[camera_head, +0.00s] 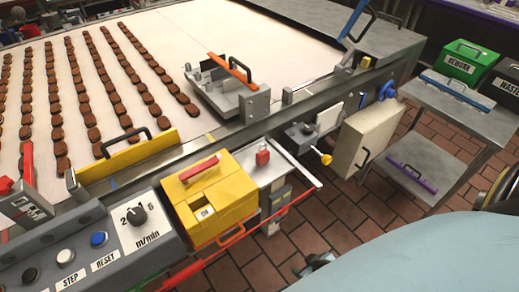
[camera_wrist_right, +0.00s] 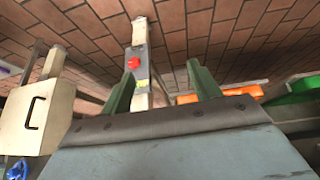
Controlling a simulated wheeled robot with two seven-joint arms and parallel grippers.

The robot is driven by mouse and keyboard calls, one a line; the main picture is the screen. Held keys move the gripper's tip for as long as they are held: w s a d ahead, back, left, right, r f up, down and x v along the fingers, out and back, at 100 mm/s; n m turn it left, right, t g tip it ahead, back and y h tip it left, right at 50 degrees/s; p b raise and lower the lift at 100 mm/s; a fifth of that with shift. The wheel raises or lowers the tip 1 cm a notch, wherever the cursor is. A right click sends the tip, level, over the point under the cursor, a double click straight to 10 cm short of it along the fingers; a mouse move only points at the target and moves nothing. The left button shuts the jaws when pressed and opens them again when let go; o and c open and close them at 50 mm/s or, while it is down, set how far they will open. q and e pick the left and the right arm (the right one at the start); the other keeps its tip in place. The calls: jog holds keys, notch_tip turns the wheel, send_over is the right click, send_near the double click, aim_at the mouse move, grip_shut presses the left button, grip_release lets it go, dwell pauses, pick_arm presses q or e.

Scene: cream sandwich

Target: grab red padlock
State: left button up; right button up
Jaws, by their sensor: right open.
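A small red padlock (camera_head: 263,157) with a dark shackle sits on the metal shelf beside the yellow box, in the middle of the head view. My right gripper (camera_wrist_right: 163,66) shows in the right wrist view with its two green fingers apart and nothing between them. In the head view only a small part of it (camera_head: 318,263) shows at the bottom, below and right of the padlock and apart from it. A small red thing on a pale post shows beyond the fingers in the wrist view; I cannot tell what it is. My left gripper is not in view.
The yellow box (camera_head: 208,196) with a red handle stands left of the padlock. A red rail (camera_head: 270,215) runs in front of the shelf. A beige cabinet (camera_head: 366,137) and a grey cart (camera_head: 460,115) stand to the right. Brick-tiled floor lies open between.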

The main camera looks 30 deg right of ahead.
jog(key=w+d+r+t+p, duration=0.1)
jog(key=w+r+t, duration=0.1)
jog(key=w+r, duration=0.5)
jog(key=w+d+r+t+p, duration=0.1)
jog(key=w+r+t, duration=0.15)
jog(key=r, duration=0.95)
jog(key=t+y, duration=0.1)
jog(key=t, duration=0.2)
send_near(265, 148)
jog(key=x, duration=0.5)
jog(key=shift+w+d+f, duration=0.2)
jog(key=shift+w+f, duration=0.05)
jog(key=shift+f, duration=0.05)
jog(key=shift+a+r+x, duration=0.1)
jog(key=shift+x, duration=1.25)
jog(key=shift+a+r+x, duration=0.1)
jog(key=shift+a+x, duration=0.05)
jog(key=shift+x, duration=1.2)
jog(key=shift+r, duration=0.1)
